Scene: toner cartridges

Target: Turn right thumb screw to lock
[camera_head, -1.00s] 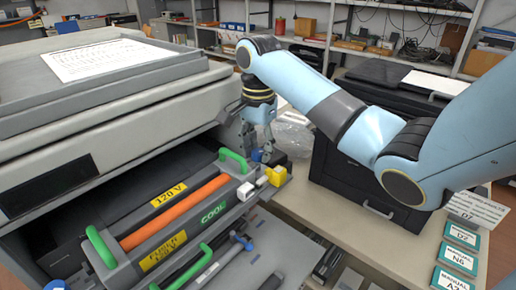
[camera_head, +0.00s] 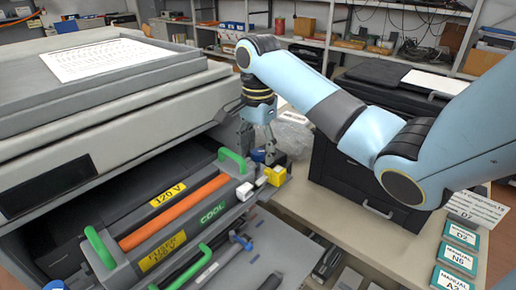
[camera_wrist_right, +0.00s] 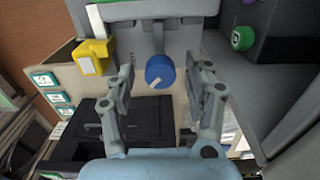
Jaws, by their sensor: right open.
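The right thumb screw (camera_wrist_right: 160,72) is a round blue knob with a pale pointer mark, at the centre of the right wrist view. In the head view it (camera_head: 257,155) is partly hidden by my right gripper (camera_head: 258,148), at the right end of the fuser unit (camera_head: 190,222). In the wrist view my right gripper (camera_wrist_right: 161,80) is open, one finger on each side of the knob, with visible gaps. The fuser unit has green handles and an orange bar. A blue round piece (camera_head: 55,285), cut off at the lower left, may be the other screw. My left gripper is not in view.
A yellow block (camera_head: 276,175) sits just right of the screw; it also shows in the wrist view (camera_wrist_right: 92,52). The printer body (camera_head: 110,120) overhangs the unit. A black cabinet (camera_head: 365,190) and several manuals (camera_head: 457,260) stand on the bench to the right.

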